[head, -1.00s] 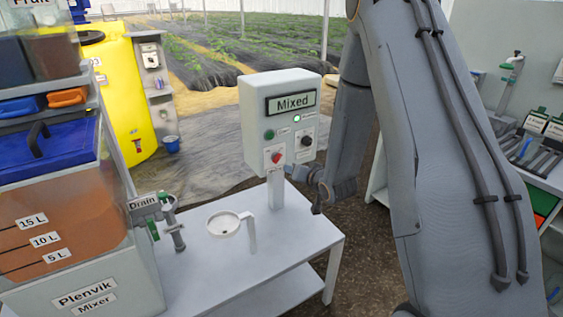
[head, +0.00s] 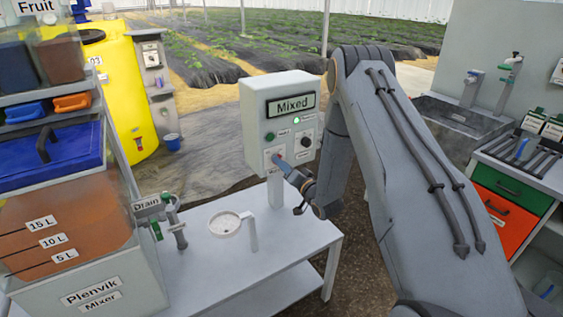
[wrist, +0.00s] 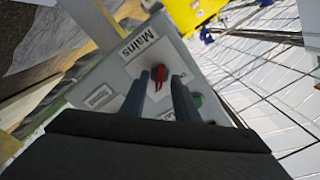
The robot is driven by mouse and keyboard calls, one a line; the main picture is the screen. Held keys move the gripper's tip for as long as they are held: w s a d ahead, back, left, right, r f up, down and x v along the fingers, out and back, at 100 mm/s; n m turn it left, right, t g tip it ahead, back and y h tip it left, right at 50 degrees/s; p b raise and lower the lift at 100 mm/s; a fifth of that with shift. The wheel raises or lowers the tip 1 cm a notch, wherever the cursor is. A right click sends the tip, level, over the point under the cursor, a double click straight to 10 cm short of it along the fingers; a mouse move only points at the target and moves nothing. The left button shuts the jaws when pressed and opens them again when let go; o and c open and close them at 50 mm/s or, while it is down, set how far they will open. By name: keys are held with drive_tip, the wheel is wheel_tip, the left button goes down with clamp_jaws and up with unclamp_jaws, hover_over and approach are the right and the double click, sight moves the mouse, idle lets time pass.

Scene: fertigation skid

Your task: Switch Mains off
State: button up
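The grey control box (head: 265,105) stands on a post on the white table, with its display reading "Mixed" and a green lamp (head: 296,120) lit. In the wrist view a red Mains switch (wrist: 160,74) sits beside its "Mains" label (wrist: 139,43). My gripper (wrist: 161,78) is open, with one finger on each side of the red switch and gaps between; whether either finger touches it I cannot tell. In the head view my gripper (head: 279,161) is at the lower left of the panel and hides the red switch.
A black knob (head: 306,142) and a green button (head: 270,136) are close by on the same panel. A white round dish (head: 224,224) stands on the table (head: 205,278) below. The mixer tank (head: 65,228) with its drain valve is at the left.

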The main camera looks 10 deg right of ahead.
drive_tip(key=shift+w+a, duration=0.15)
drive_tip(key=shift+w, duration=0.45)
clamp_jaws()
drive_tip(key=shift+n, duration=0.3)
drive_tip(key=shift+n+b, duration=5.05)
drive_tip(key=shift+n, duration=3.55)
